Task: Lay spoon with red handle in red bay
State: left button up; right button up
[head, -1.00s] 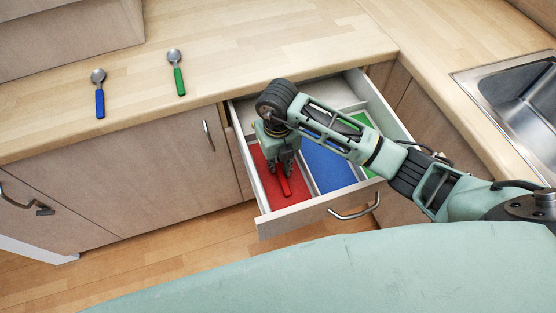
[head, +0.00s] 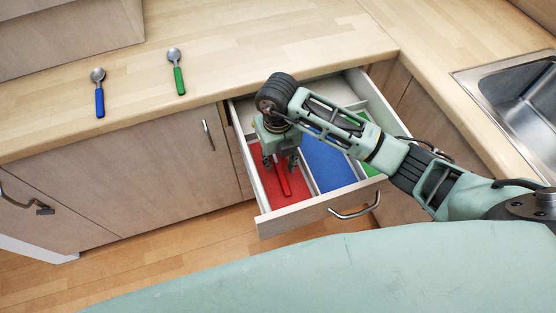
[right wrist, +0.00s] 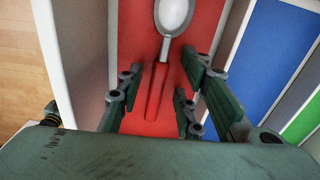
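The spoon with red handle lies in the red bay (head: 304,191) of the open drawer. Its red handle (head: 284,184) shows in the head view below my right gripper (head: 280,163); the bowl is hidden there. In the right wrist view the spoon's metal bowl (right wrist: 174,14) points away and the handle (right wrist: 157,92) lies between the fingers of my right gripper (right wrist: 162,66). The fingers stand apart with a gap on both sides of the handle. My left gripper is not in view.
The drawer also has a blue bay (head: 328,165) and a green bay (head: 369,168). A blue-handled spoon (head: 99,94) and a green-handled spoon (head: 178,76) lie on the counter (head: 260,40). A sink (head: 520,100) is at the right. The drawer walls stand close around my right gripper.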

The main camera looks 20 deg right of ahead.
aim_at(278, 165)
notch_tip(278, 165, up, 11)
jog(key=b, duration=0.1)
dwell(0.6)
